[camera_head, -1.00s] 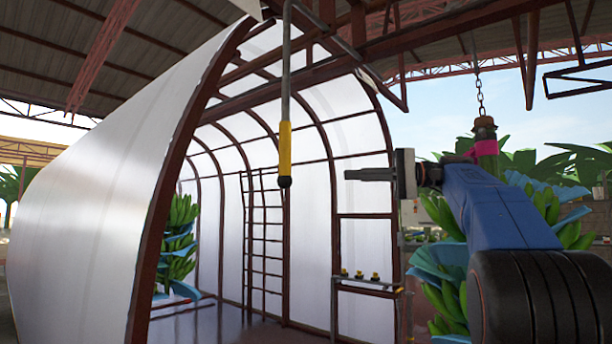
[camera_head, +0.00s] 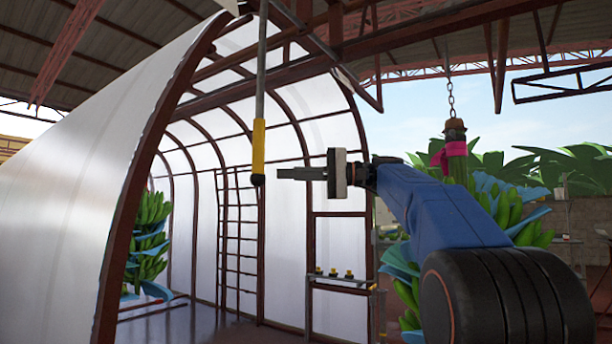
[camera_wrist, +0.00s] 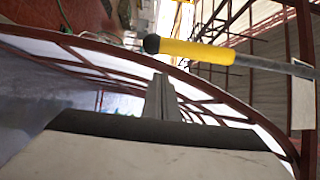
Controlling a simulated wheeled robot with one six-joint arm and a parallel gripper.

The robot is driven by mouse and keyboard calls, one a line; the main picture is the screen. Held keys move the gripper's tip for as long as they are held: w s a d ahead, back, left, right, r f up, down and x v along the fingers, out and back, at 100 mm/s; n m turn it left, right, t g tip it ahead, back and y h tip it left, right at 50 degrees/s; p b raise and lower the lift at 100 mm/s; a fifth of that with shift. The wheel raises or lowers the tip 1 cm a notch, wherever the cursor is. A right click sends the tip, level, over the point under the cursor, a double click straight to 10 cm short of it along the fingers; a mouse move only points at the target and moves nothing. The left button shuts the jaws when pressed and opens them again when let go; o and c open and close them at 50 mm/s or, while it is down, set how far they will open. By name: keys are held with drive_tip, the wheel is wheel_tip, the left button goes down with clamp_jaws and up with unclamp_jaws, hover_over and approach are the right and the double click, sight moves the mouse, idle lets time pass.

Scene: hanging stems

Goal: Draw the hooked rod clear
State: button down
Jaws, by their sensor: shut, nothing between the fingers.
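The hooked rod (camera_head: 260,85) hangs upright in the head view, a grey shaft with a yellow grip and a dark knob at its lower end. Its upper end runs out of the picture, so the hook is hidden. In the wrist view the yellow grip (camera_wrist: 205,52) lies across the upper part of the picture with the dark knob at its left end. My gripper (camera_head: 282,173) is shut and empty. Its fingertips point left, just right of the rod's lower end at about knob height in the head view. A small gap shows between them; the depth between them is unclear.
A white curved tunnel with brown ribs (camera_head: 165,95) stands behind and left. A ladder-like frame (camera_head: 238,235) and a small shelf with yellow-topped items (camera_head: 343,284) stand beyond. A banana bunch with blue sheets hangs from a chain (camera_head: 451,100) at right, behind my arm.

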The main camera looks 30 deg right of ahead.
drive_tip(key=shift+s+a, duration=0.35)
drive_tip(key=shift+a, duration=0.5)
drive_tip(key=shift+s+a, duration=0.35)
drive_tip(key=shift+a, duration=0.45)
drive_tip(key=shift+a, duration=0.1)
drive_tip(key=s+a, duration=0.7)
drive_tip(key=a, duration=0.4)
drive_tip(key=shift+a, duration=0.25)
drive_tip(key=shift+w, duration=0.1)
